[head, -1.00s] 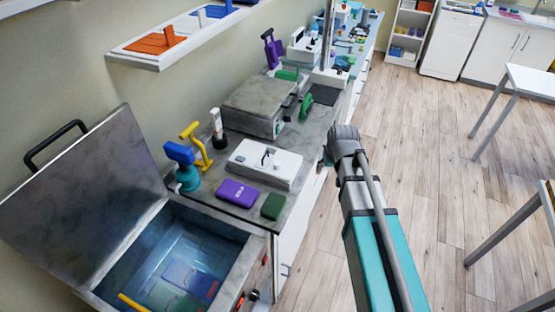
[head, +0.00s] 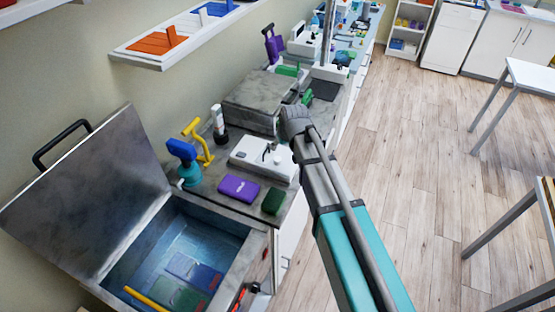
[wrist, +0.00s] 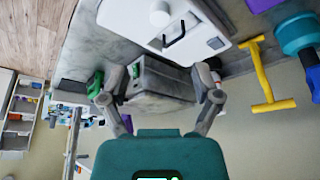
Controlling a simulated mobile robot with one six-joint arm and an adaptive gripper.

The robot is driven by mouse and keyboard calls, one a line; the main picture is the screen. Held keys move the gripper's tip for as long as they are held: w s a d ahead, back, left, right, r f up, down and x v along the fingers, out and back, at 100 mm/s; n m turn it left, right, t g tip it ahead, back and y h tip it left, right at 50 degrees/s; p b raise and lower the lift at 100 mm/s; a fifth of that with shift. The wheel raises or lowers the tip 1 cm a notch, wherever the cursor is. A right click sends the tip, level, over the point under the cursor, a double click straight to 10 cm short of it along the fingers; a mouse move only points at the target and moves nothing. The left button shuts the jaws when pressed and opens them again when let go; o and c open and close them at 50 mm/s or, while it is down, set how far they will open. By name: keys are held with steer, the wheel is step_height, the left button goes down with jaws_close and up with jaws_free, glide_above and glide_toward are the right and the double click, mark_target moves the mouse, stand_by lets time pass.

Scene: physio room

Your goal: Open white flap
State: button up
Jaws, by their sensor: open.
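A white box (head: 247,159) lies on the grey counter, its right part hidden by my arm in the head view. The wrist view shows its white top (wrist: 120,18) with a dark bar handle, a round knob and a small dark square. This top appears to be the white flap and looks closed. My gripper (wrist: 160,97) is open and empty, its two fingers spread wide. In the wrist view the fingers lie over the grey box, apart from the white top. In the head view my arm's end is above the counter, beside the white box; the fingertips are hidden there.
A grey lidded box (head: 255,101) stands behind the white box. A purple case (head: 239,188), a green block (head: 273,201), a yellow T-shaped tool (head: 204,150) and a blue-topped bottle (head: 183,160) surround it. An open metal basin (head: 232,244) is in front.

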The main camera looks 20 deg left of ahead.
mark_target(277, 159)
steer(key=shift+f, duration=0.1)
steer(key=b+x, duration=1.2)
steer(key=x, duration=0.1)
steer(key=shift+w+a+f+b, duration=0.1)
steer(key=shift+a+f+b, duration=0.1)
steer(key=shift+b, duration=0.1)
stand_by(0.4)
jaws_close()
steer(key=shift+a, duration=0.2)
steer(key=shift+d, duration=0.15)
stand_by(0.3)
